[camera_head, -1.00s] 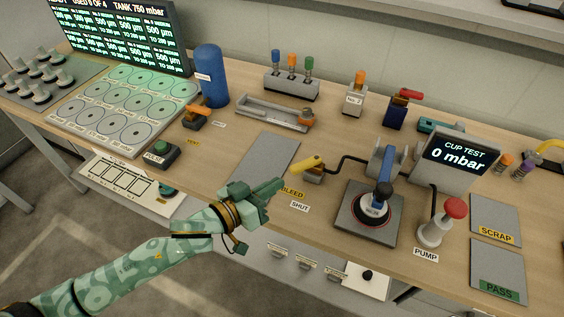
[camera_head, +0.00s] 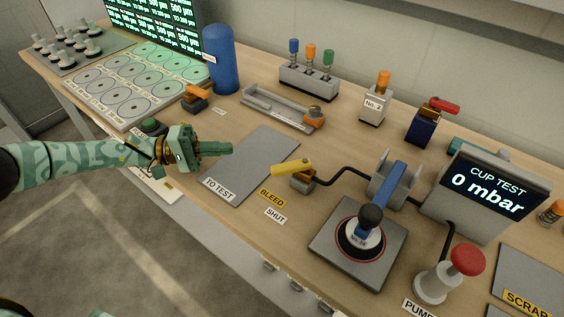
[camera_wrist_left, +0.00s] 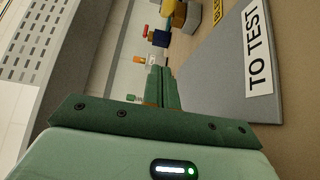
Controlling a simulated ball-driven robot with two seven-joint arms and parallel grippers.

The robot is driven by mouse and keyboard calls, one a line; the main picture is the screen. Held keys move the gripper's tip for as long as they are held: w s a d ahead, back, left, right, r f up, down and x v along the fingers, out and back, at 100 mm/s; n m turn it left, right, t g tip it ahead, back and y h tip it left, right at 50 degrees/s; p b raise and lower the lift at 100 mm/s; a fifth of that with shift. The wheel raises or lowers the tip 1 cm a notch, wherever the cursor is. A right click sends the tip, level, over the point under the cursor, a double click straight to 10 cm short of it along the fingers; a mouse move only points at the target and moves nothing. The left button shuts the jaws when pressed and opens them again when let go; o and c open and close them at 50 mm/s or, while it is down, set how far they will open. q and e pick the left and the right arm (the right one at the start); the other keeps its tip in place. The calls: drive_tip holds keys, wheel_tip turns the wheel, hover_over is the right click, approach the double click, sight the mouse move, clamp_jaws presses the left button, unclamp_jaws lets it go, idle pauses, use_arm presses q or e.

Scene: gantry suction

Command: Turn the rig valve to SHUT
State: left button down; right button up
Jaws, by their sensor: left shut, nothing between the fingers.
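The rig valve has a yellow lever (camera_head: 291,168) on a small brass-coloured body (camera_head: 303,183), joined to a black hose. The lever points left, toward the TO TEST plate. A yellow BLEED label (camera_head: 272,197) and a white SHUT label (camera_head: 275,215) lie on the bench in front of it. My left gripper (camera_head: 228,149) is shut and empty, above the left part of the TO TEST plate, apart from the lever and to its left. In the left wrist view its closed fingers (camera_wrist_left: 160,88) point toward the far side of the bench.
The grey TO TEST plate (camera_head: 252,160) lies bare beside the valve. The suction cup rig (camera_head: 365,240), the red-topped pump (camera_head: 467,262) and the CUP TEST display (camera_head: 485,190), reading 0 mbar, stand right. A blue cylinder (camera_head: 222,60) and metal tray (camera_head: 270,105) stand behind.

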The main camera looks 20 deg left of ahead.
sight(291, 167)
use_arm(q)
drive_tip(key=x, duration=1)
drive_tip(key=shift+d+b, duration=0.3)
drive_tip(key=shift+b, duration=0.1)
drive_tip(key=shift+s+d, duration=0.25)
drive_tip(key=shift+s, duration=0.35)
drive_tip(key=shift+s+d, duration=0.25)
drive_tip(key=shift+s, duration=0.3)
drive_tip(key=shift+s+d, duration=0.35)
drive_tip(key=shift+s, duration=0.15)
